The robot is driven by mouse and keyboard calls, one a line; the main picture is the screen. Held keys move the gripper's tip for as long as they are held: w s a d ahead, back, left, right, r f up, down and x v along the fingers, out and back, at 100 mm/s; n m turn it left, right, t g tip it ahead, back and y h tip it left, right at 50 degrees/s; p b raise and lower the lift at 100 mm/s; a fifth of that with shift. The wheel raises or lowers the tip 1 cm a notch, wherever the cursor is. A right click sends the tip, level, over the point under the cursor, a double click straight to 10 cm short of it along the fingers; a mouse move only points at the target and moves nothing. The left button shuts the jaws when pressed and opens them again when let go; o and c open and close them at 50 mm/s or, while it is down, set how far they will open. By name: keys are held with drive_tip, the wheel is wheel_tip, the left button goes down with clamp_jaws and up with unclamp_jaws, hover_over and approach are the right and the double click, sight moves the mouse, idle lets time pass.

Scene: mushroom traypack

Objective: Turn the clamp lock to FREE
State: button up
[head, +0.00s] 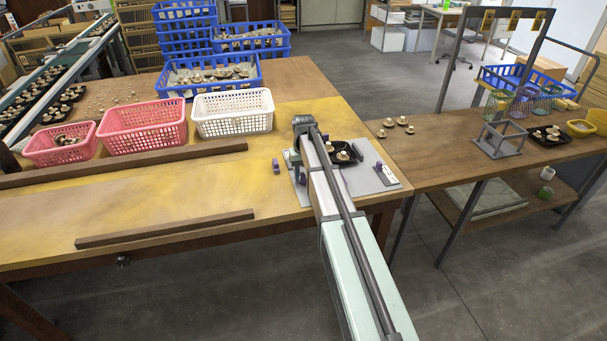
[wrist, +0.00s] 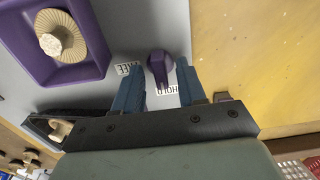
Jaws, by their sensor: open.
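In the wrist view a purple lock knob (wrist: 160,66) stands on a grey plate (wrist: 140,30). A FREE label (wrist: 128,69) lies left of it and a HOLD label (wrist: 167,89) just below it. The knob's narrow end points down toward HOLD. My gripper (wrist: 156,72) is open, with one blue finger on each side of the knob; I cannot tell whether either touches it. In the head view my arm hides the knob, and the grey plate (head: 362,184) shows beside it.
A purple holder (wrist: 95,65) with a round ribbed beige piece (wrist: 62,36) is at upper left in the wrist view. A black tray (head: 345,158) of mushrooms sits beside my arm. Pink (head: 143,127) and white (head: 233,112) baskets stand left; wooden strips (head: 165,229) lie on the table.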

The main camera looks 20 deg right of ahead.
drive_tip(key=shift+f, duration=0.15)
clamp_jaws()
idle(0.4)
